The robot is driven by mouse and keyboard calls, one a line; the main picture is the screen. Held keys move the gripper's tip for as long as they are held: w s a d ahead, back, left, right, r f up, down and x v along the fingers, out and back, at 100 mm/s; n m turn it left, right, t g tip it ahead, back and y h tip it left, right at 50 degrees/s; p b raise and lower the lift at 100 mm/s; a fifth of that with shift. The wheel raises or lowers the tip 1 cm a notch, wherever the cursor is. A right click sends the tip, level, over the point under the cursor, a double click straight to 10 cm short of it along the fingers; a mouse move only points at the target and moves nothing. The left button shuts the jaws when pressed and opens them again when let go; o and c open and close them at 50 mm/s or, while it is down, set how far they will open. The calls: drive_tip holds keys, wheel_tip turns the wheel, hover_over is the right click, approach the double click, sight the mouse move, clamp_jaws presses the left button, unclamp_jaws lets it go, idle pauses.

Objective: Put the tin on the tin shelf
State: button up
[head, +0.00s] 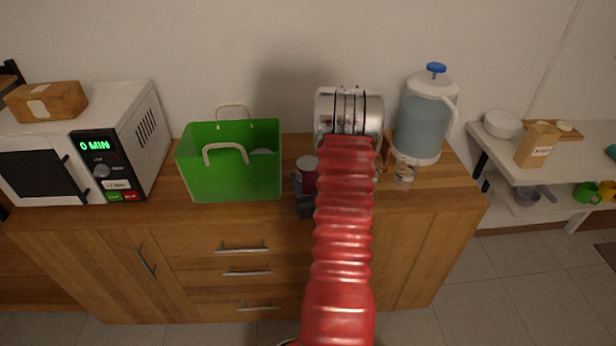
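A small dark red tin (308,174) with a grey lid stands on the wooden cabinet top, just left of my red arm. A dark part of my gripper (304,206) shows right in front of the tin, low beside the arm. The rest of my gripper is hidden behind the arm, so I cannot tell whether it is open or touches the tin. No shelf clearly marked for tins shows; a white shelf unit (491,150) stands at the far right.
A green basket (230,179) is left of the tin, and a white microwave (130,133) stands farther left.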

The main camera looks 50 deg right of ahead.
sight(309, 163)
drive_tip(key=c, duration=0.3)
drive_tip(key=shift+c, duration=0.2)
drive_tip(key=shift+r, duration=0.1)
drive_tip(key=shift+r, duration=4.95)
